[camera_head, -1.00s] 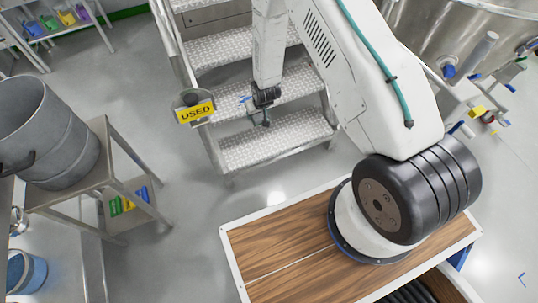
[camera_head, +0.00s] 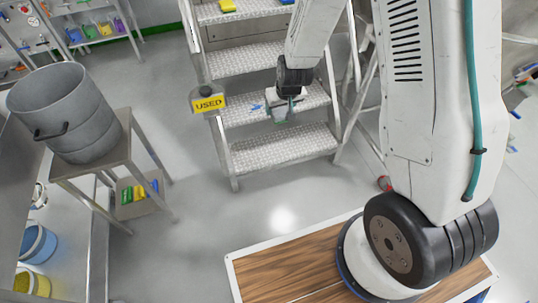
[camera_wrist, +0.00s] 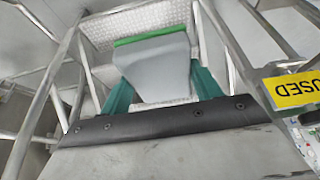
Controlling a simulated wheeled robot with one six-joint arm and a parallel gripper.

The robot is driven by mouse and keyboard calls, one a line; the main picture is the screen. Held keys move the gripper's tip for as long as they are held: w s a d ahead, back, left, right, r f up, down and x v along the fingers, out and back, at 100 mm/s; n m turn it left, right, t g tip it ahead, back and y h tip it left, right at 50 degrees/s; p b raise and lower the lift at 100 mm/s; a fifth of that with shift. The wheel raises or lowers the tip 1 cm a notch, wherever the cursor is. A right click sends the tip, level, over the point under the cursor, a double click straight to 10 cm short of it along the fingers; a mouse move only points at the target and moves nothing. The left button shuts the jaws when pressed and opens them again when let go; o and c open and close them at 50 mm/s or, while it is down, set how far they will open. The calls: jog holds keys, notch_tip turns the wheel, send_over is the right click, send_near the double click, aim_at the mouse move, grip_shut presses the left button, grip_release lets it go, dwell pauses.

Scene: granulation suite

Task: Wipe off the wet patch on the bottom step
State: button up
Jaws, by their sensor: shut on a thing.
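The bottom step (camera_head: 285,150) is a metal tread plate at the foot of the stair, in the head view. I cannot make out a wet patch on it. My gripper (camera_head: 284,108) is over the lower treads, its black wrist pointing down. In the wrist view my gripper (camera_wrist: 160,82) has its teal fingers shut on the sides of a grey wiping tool (camera_wrist: 155,65) with a green front edge. The tool shows small and partly hidden in the head view. I cannot tell whether it touches a tread.
A yellow USED sign (camera_head: 209,103) hangs by the stair's left rail. A blue item (camera_head: 257,107) lies on the second tread, and a yellow block (camera_head: 227,6) higher up. A grey drum (camera_head: 70,115) stands on a table at left. Floor before the stair is clear.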

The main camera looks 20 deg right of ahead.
jog(key=shift+d, duration=0.65)
jog(key=s+r, duration=0.4)
jog(key=s, duration=0.6)
jog(key=shift+a, duration=0.3)
